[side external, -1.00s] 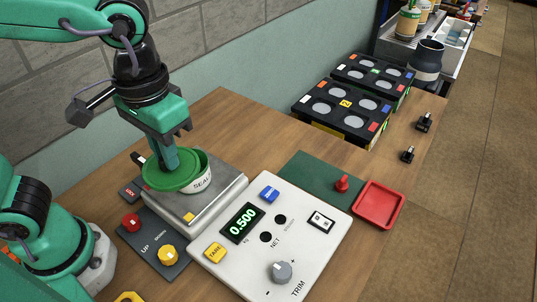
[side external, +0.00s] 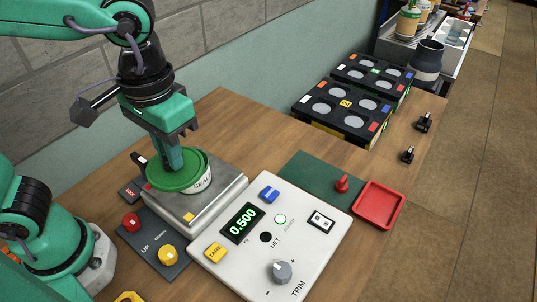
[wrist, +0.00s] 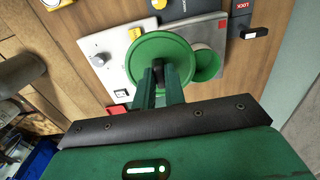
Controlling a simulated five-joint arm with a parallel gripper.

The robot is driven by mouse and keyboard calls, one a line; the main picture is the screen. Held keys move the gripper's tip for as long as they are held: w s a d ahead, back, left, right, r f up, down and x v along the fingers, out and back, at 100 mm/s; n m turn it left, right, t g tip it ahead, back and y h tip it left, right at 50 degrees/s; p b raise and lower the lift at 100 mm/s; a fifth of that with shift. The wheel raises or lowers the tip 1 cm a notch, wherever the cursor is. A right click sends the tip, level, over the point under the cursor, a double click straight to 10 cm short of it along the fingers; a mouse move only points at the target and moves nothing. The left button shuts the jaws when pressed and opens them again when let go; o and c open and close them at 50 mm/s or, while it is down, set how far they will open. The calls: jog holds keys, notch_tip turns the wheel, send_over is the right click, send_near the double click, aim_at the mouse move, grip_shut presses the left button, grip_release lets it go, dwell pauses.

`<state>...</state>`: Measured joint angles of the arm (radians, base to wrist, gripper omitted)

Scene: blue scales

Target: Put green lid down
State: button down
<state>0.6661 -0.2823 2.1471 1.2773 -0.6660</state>
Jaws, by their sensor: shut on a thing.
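The round green lid (side external: 182,183) shows in the side view over the left part of a white cup marked SEAL (side external: 202,186), which stands on the metal scale plate (side external: 222,199). My gripper (side external: 177,163) points down and is shut on the lid's dark knob. In the wrist view the lid (wrist: 148,48) lies flat below my fingers (wrist: 159,82), with the cup's green inside (wrist: 206,66) partly uncovered to its right. I cannot tell whether the lid touches the cup.
The scale panel (side external: 222,278) reads 0.500 and has a lit round lamp. A control box with red and yellow knobs (side external: 167,255) is left of it. A red tray (side external: 379,205) and a green mat (side external: 305,170) lie right. Black racks (side external: 340,112) stand behind.

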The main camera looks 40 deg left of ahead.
jog(key=w+d+f, duration=0.6)
jog(key=w+d, duration=0.1)
jog(key=w, duration=0.4)
jog(key=w+d+f, duration=0.6)
jog(key=w+d, duration=0.1)
jog(key=w, duration=0.4)
jog(key=shift+f, duration=0.25)
jog(key=w+a+f, duration=0.2)
jog(key=w, duration=0.1)
jog(key=w+a+f, duration=0.2)
jog(key=w, duration=0.1)
jog(key=w+a+f, duration=0.2)
jog(key=w+f, duration=0.1)
jog(key=shift+w+a, duration=0.25)
jog(key=shift+w, duration=0.1)
jog(key=shift+f, duration=2)
jog(key=shift+f, duration=0.15)
jog(key=c, duration=1.5)
grip_release()
jog(key=shift+o, duration=0.2)
